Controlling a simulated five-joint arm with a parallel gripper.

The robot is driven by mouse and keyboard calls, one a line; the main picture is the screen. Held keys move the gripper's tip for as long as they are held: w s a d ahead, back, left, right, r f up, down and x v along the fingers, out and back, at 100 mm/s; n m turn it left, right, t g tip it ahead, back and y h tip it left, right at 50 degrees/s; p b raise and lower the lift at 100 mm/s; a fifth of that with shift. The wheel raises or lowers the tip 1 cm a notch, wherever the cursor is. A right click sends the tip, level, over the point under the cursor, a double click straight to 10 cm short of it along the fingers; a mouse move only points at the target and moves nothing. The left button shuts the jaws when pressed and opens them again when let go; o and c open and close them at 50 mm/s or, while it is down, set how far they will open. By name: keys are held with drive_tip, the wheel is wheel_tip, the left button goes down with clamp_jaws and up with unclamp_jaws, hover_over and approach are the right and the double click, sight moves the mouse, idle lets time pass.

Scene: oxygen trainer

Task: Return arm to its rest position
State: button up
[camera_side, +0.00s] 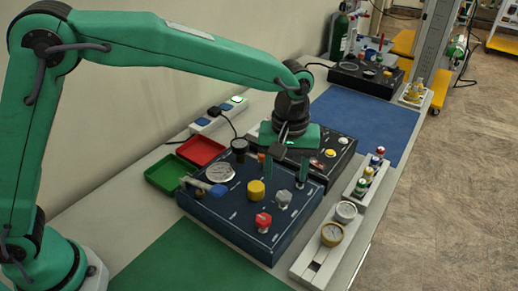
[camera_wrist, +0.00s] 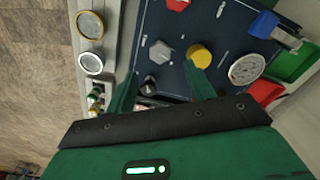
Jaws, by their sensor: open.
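My gripper (camera_side: 286,168) is open and empty, pointing down above the far part of the dark blue control panel (camera_side: 222,222). Its two green fingers are apart in the wrist view (camera_wrist: 161,84), with the panel below them. The panel carries a yellow knob (camera_side: 256,191), a red knob (camera_side: 263,222), a grey knob (camera_side: 283,198), a round gauge (camera_side: 220,172) and a blue-handled lever (camera_side: 218,190). My arm reaches across from the left.
A black box (camera_side: 338,155) stands behind the panel, partly hidden by my gripper. Red (camera_side: 200,150) and green (camera_side: 168,173) trays lie to the left. A rack with gauges (camera_side: 332,234) is at the right. The blue mat (camera_side: 375,115) and green mat (camera_side: 190,262) are clear.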

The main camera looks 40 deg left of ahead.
drive_tip(key=shift+r, duration=0.55)
drive_tip(key=shift+a, duration=0.1)
drive_tip(key=shift+a+r, duration=0.2)
drive_tip(key=shift+r, duration=0.05)
drive_tip(key=s+a+r+m+t, duration=0.1)
drive_tip(key=s+a+r, duration=0.3)
drive_tip(key=a, duration=0.3)
drive_tip(key=s+a+r+m+t, duration=0.1)
drive_tip(key=s+a+r+m, duration=0.15)
drive_tip(key=a+r, duration=0.4)
drive_tip(key=s+a+f+m+t, duration=0.2)
drive_tip(key=s+a+f+t, duration=0.1)
drive_tip(key=s+a, duration=0.9)
drive_tip(key=shift+s+t, duration=0.3)
drive_tip(key=shift+s, duration=0.75)
